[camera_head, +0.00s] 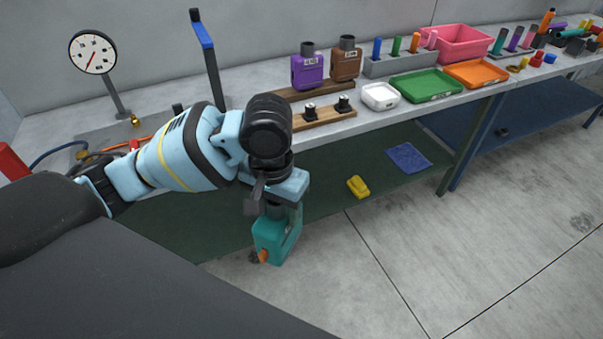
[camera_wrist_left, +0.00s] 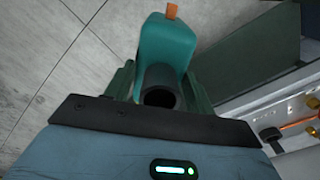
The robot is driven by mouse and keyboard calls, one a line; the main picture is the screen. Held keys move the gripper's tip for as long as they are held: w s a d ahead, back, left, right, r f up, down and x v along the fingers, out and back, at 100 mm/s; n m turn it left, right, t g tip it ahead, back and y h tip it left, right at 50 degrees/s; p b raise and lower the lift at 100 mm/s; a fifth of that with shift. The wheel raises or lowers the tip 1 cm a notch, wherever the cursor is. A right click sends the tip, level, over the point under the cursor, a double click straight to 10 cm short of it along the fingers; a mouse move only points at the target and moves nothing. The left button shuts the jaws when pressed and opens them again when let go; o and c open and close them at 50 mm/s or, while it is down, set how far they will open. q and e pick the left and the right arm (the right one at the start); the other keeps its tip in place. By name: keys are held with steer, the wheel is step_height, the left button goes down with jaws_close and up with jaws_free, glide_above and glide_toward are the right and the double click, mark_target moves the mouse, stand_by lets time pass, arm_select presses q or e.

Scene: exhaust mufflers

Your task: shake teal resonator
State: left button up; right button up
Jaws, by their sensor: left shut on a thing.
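The teal resonator (camera_head: 270,238) hangs below my left gripper (camera_head: 278,208), out in front of the workbench and above the floor. An orange stub sticks out at its lower end. In the left wrist view the teal resonator (camera_wrist_left: 168,45) sits between the fingers, with its dark open pipe end facing the camera and the orange stub at the far end. My left gripper (camera_wrist_left: 158,92) is shut on it. My right gripper is not in view.
The workbench holds a purple muffler (camera_head: 307,71), a brown muffler (camera_head: 346,64), a white tray (camera_head: 380,96), a green tray (camera_head: 426,85), an orange tray (camera_head: 476,73) and a pink bin (camera_head: 460,42). A dial gauge (camera_head: 93,52) stands at left. Floor at right is clear.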

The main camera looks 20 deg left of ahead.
arm_select(q)
steer(key=w+d+r+m+t+h, duration=0.1)
steer(key=w+d+r+m+t, duration=0.15)
steer(key=r, duration=0.35)
steer(key=w+d+r+m+t+b, duration=0.1)
steer(key=d+r+m+t, duration=0.1)
steer(key=d+r+m, duration=0.3)
steer(key=w+d+r+m+t+h, duration=0.1)
steer(key=d+r+m+t, duration=0.2)
steer(key=r, duration=0.3)
steer(key=s+d+r+m+t+h, duration=0.2)
steer(key=s+d+r+m, duration=0.1)
steer(key=r+m, duration=0.3)
steer(key=s+d+r+m+t+h+b, duration=0.1)
steer(key=s+d+r+m+t, duration=0.2)
steer(key=r, duration=0.6)
steer(key=d+m, duration=0.2)
steer(key=m, duration=0.1)
steer(key=shift+s+d+t+h, duration=0.15)
steer(key=shift+d+t+h, duration=0.05)
steer(key=shift+t+h, duration=0.2)
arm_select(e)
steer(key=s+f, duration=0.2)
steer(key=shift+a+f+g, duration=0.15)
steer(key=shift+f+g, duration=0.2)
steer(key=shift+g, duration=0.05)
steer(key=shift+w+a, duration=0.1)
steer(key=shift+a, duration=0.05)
